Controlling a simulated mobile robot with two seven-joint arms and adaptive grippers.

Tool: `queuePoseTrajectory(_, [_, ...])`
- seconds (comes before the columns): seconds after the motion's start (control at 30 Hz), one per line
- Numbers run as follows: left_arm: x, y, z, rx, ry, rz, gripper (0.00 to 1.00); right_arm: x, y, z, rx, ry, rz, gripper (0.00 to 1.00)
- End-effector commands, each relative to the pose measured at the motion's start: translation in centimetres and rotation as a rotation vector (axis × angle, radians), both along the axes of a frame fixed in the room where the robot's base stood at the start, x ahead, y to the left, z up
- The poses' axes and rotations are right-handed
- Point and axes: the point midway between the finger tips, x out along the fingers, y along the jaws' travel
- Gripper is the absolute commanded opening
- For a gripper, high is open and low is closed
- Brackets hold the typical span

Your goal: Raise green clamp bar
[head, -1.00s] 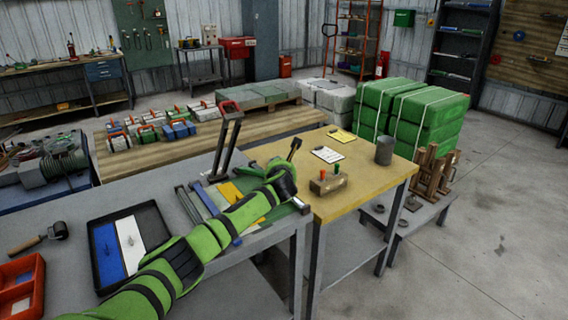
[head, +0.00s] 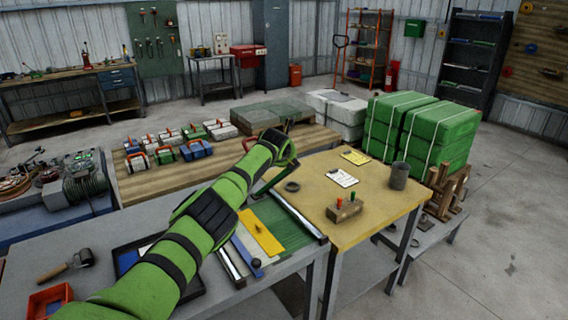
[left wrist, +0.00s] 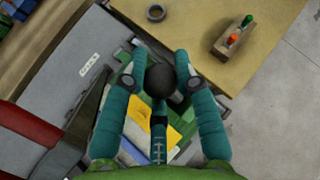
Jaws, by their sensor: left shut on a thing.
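My left gripper (head: 292,161) is raised above the back edge of the grey bench, near the tan table. In the left wrist view its teal fingers (left wrist: 162,72) are closed around a dark round knob (left wrist: 159,83). A green bar (head: 268,184) slants down from the gripper toward the bench; its upper end is hidden behind the gripper. Below lie a green sheet (head: 285,233) and a yellow plate (head: 260,233). My right gripper is not in view.
The tan table (head: 385,203) holds a wooden block with orange and green pegs (head: 344,209), a dark ring (head: 292,187), clipboards and a grey cup (head: 399,175). Green bales (head: 420,130) stand behind.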

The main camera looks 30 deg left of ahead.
Motion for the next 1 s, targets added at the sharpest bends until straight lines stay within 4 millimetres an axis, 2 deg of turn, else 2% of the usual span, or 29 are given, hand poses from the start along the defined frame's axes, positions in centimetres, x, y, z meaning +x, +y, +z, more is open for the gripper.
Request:
queuePoseTrajectory(0.23, [0.37,-0.21,0.77,-0.028,0.007,0.001,0.0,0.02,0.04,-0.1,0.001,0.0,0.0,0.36])
queuePoseTrajectory(0.7, [0.34,-0.19,0.73,-0.033,0.013,0.001,0.0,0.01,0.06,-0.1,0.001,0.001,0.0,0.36])
queuePoseTrajectory(0.73, [0.34,-0.2,0.73,-0.033,0.013,0.001,0.4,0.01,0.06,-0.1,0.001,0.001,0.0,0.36])
queuePoseTrajectory(1.0, [0.33,-0.2,0.67,-0.032,0.014,0.002,0.4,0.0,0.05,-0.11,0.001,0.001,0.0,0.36])
